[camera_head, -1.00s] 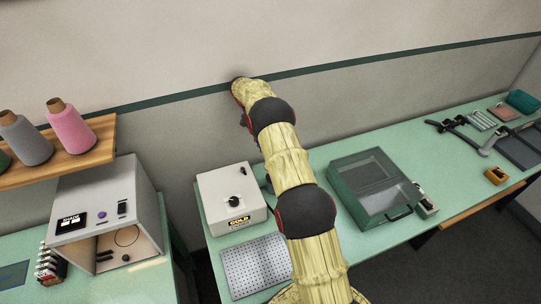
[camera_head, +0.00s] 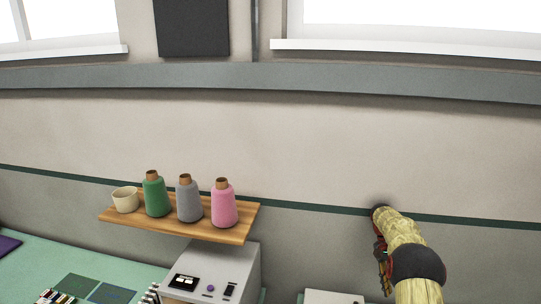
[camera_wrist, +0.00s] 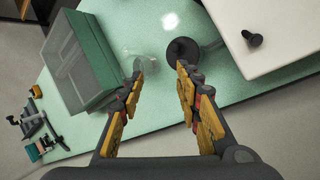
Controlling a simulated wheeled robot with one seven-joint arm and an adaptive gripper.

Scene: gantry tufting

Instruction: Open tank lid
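A green box (camera_wrist: 80,62) with a pale grey panel on one side sits on the light green table at the upper left of the wrist view. It may be the tank; its lid cannot be made out clearly. My gripper (camera_wrist: 160,72) is open and empty, with its two yellow and dark fingers apart. A dark round knob on a rod (camera_wrist: 183,52) and a clear, glassy round thing (camera_wrist: 150,62) lie just beyond the fingertips.
A white box (camera_wrist: 275,32) with a black knob stands at the upper right of the wrist view; its top edge shows in the head view (camera_head: 333,297). Small tools (camera_wrist: 38,130) lie at the left. A wooden shelf (camera_head: 240,228) holds spools and a cup.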

